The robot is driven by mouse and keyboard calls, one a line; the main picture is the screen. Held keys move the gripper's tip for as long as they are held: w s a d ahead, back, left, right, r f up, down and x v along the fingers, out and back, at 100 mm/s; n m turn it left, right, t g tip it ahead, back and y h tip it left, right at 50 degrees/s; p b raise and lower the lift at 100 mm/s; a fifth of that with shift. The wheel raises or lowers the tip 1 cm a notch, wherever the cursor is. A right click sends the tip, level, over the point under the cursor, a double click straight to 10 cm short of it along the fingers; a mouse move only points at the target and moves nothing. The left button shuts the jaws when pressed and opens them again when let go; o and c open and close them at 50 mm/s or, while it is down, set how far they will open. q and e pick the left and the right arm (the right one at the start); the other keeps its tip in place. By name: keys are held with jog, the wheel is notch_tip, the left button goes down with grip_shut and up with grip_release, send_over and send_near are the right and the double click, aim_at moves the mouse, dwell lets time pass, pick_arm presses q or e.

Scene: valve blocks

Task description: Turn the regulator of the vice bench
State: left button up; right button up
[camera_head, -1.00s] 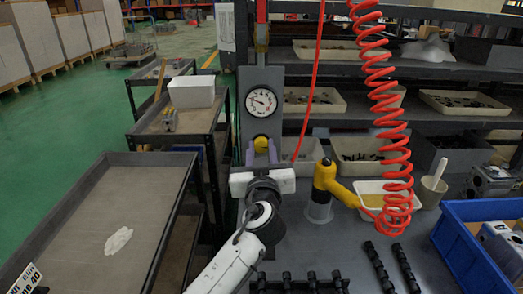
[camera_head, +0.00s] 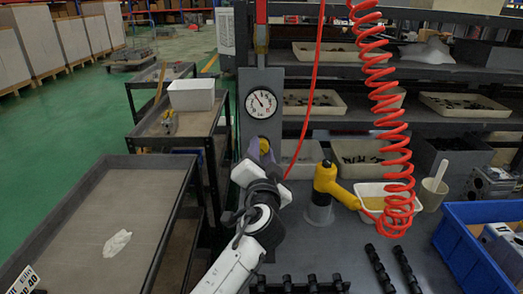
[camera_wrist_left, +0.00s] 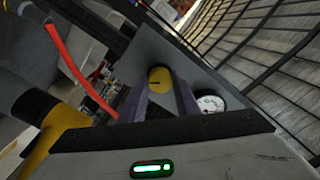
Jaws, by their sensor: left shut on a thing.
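The regulator is a round yellow knob (camera_head: 264,145) on a grey upright panel (camera_head: 260,80), below a round white pressure gauge (camera_head: 261,103). My left gripper (camera_head: 263,154) is shut on the knob and looks rolled to a tilt; its body hides most of the knob in the head view. In the left wrist view the yellow knob (camera_wrist_left: 160,79) sits between my two purplish fingertips (camera_wrist_left: 163,97), and the gauge (camera_wrist_left: 209,103) shows beside the right finger. The gauge needle points up and to the left. My right gripper is not in view.
A yellow tool (camera_head: 325,178) stands on the bench just right of my left gripper. A coiled red hose (camera_head: 390,130) hangs beyond it. Black notched blocks (camera_head: 300,286) and a blue crate (camera_head: 455,240) are on the bench. A grey cart (camera_head: 75,205) stands at left.

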pick_arm(q)
jog(key=m+p, duration=0.1)
jog(key=m, duration=0.2)
jog(key=shift+r+m, duration=0.15)
jog(key=shift+m, duration=0.25)
jog(key=shift+m+p, duration=0.65)
jog(key=shift+m, duration=1.05)
jog(key=o, duration=1)
jog(key=shift+o, duration=0.2)
jog(key=s, duration=1)
jog(key=shift+s+f+b, duration=0.15)
jog(key=shift+f+b, duration=0.05)
jog(key=shift+b, duration=0.2)
